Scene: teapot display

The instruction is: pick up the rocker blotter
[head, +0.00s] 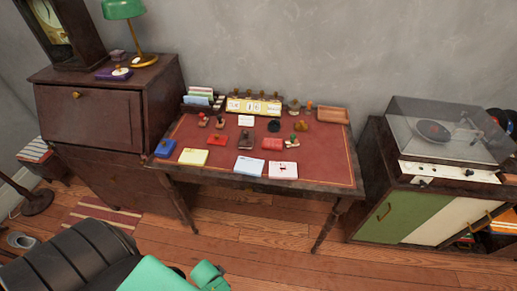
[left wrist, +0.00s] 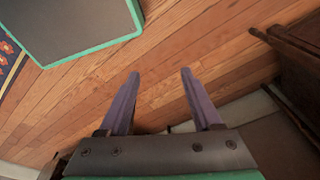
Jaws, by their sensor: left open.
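A red-topped desk (head: 225,170) stands against the wall in the head view with many small stationery items on it. A small dark brown block-like item (head: 246,138) near the middle may be the rocker blotter, but it is too small to be sure. Several knobbed stamps stand around it. My left gripper (left wrist: 160,73) is open and empty in the left wrist view, with bare wooden floor beyond its fingers. It is away from the desk items and does not show in the head view. My right gripper is not in view.
On the desk are a yellow pad (head: 193,156), a white pad (head: 283,170), a wooden tray (head: 333,115) and a card holder (head: 203,98). A dark cabinet (head: 88,117) with a green lamp (head: 124,10) stands left. A turntable (head: 440,135) stands right.

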